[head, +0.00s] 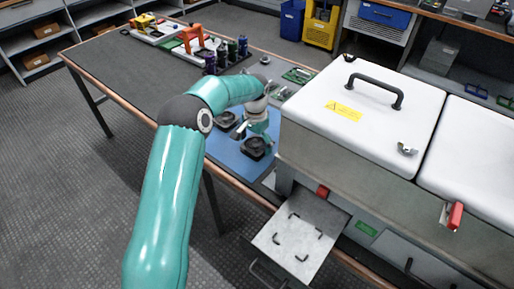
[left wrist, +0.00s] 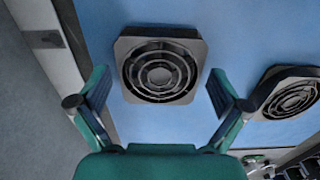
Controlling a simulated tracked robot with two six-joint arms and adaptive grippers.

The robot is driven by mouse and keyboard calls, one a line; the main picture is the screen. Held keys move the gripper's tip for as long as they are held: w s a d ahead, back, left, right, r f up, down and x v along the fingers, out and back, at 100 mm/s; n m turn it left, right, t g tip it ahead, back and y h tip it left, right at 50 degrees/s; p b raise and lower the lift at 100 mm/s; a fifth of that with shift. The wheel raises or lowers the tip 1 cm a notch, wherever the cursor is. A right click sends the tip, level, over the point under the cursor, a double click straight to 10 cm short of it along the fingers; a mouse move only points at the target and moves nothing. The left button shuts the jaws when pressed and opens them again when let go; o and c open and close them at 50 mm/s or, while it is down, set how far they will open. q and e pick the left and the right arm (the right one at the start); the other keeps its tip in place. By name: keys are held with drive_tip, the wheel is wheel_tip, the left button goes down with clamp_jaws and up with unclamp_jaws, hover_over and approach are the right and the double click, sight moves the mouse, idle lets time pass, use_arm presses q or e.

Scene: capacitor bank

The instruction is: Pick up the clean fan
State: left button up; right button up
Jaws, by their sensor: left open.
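Two square dark fans with round ringed grilles lie on a blue mat (head: 228,155). In the head view one fan (head: 225,120) is farther left and the other fan (head: 255,149) is nearer, close below my left gripper (head: 260,138). In the left wrist view my left gripper (left wrist: 158,88) is open and empty. One fan (left wrist: 158,68) sits ahead of it, between the spread fingers in the picture, with no visible contact. The second fan (left wrist: 291,92) is at the right edge. I cannot tell which fan is clean. My right gripper is not in view.
A large white-lidded cabinet (head: 365,95) stands right of the mat. An open metal drawer (head: 290,243) projects below it. Dark cylinders (head: 222,57), an orange object (head: 191,37) and a green board (head: 298,75) stand farther back. The left tabletop (head: 130,75) is mostly clear.

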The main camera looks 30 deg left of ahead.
sight(256, 145)
use_arm(q)
drive_tip(key=c, duration=1)
drive_tip(key=shift+c, duration=0.2)
drive_tip(key=shift+r, duration=0.85)
wheel_tip(256, 145, up, 18)
drive_tip(key=p, duration=0.3)
drive_tip(key=shift+r, duration=0.15)
